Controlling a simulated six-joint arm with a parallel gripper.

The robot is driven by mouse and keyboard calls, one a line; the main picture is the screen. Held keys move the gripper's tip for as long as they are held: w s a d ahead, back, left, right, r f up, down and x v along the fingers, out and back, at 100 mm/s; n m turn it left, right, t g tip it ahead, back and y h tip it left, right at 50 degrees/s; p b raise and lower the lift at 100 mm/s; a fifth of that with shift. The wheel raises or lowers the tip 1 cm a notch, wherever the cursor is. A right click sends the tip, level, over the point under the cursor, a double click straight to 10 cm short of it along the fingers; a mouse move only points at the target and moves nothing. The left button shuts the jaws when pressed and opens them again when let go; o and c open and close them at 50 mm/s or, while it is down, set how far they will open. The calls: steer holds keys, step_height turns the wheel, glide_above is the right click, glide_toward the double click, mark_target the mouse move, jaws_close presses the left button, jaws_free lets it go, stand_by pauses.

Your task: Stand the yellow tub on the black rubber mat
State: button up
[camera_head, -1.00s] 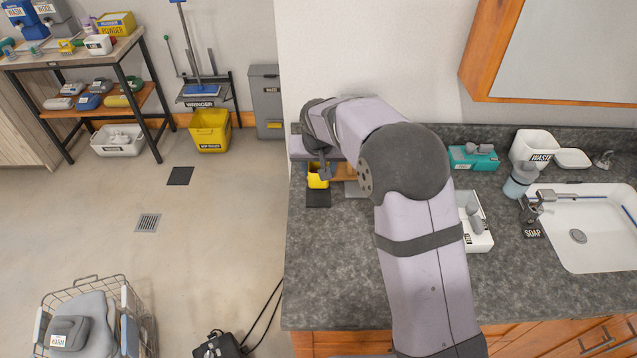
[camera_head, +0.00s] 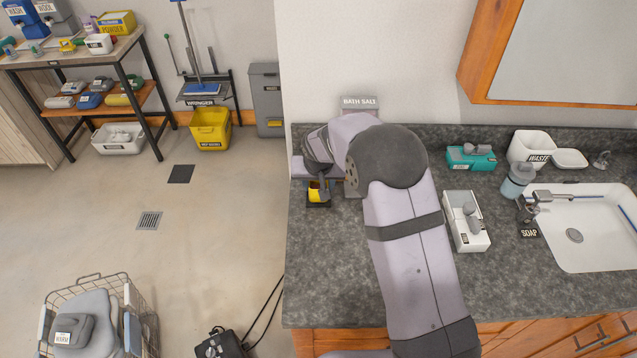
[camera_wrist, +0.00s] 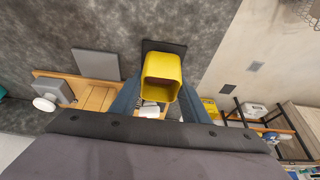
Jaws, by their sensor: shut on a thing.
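The small yellow tub (camera_head: 316,194) is held in my gripper (camera_head: 319,189) at the counter's left end. In the wrist view the tub (camera_wrist: 161,68) sits between the two blue-grey fingers of my gripper (camera_wrist: 158,98), with its open mouth towards the camera. The black rubber mat (camera_head: 318,206) lies on the counter under the tub in the head view. In the wrist view the mat (camera_wrist: 178,47) shows past the tub's far side, and the tub hides part of it. I cannot tell whether the tub's base touches the mat.
A grey square pad (camera_wrist: 95,63) and a wooden board (camera_wrist: 96,96) lie beside the mat. The counter's left edge is close to the mat. A white box (camera_head: 466,222) and the sink (camera_head: 590,240) are further right. The counter's front left is clear.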

steer(key=shift+f, duration=0.2)
steer(key=o, duration=1.2)
steer(key=shift+r, duration=0.1)
steer(key=shift+c, duration=0.2)
steer(key=shift+r, duration=0.2)
steer(key=b+v, duration=0.3)
steer(key=v, duration=0.9)
